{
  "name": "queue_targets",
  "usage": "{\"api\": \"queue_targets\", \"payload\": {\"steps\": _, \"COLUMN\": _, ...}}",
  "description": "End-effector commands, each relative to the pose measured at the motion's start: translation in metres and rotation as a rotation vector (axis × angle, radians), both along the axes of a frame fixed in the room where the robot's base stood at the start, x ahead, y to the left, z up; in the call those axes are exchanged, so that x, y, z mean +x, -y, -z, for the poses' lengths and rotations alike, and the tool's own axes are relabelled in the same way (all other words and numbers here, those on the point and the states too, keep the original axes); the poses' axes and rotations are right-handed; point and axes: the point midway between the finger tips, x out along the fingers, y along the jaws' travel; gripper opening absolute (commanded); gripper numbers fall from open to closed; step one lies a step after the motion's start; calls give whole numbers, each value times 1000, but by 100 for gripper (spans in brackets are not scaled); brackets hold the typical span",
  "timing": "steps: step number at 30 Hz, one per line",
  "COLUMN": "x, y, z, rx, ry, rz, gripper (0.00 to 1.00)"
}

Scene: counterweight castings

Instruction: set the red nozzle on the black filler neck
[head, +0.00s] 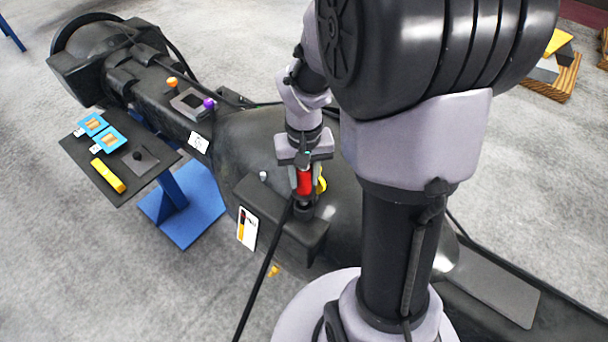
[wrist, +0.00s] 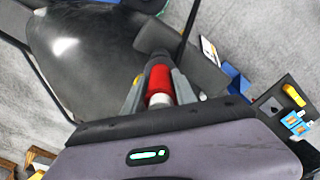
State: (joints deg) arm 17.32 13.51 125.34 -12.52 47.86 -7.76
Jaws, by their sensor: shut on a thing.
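The red nozzle (head: 304,182) is upright between the fingers of my gripper (head: 303,184), which is shut on it. In the wrist view the nozzle (wrist: 160,78) is a red cylinder with a pale band and a dark tip, between both fingers of the gripper (wrist: 158,88). The black filler neck (head: 302,211) stands on the dark box of the casting, directly under the nozzle in the head view. The nozzle's lower end is at or just above the neck; I cannot tell whether they touch. In the wrist view the neck is mostly hidden.
A yellow part (head: 321,184) is close to the right of the nozzle. A black hose (head: 263,274) runs down past the box. A small pale knob (head: 263,175) is left of the neck. A dark side tray (head: 147,190) carries blue-framed pieces and a yellow bar (head: 108,175).

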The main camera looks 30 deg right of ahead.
Motion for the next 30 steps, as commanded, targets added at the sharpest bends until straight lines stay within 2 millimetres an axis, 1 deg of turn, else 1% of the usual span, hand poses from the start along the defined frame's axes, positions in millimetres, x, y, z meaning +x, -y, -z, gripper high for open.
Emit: {"api": "queue_targets", "payload": {"steps": 30, "x": 0, "y": 0, "z": 25, "rx": 0, "ry": 1, "rz": 0, "gripper": 4}}
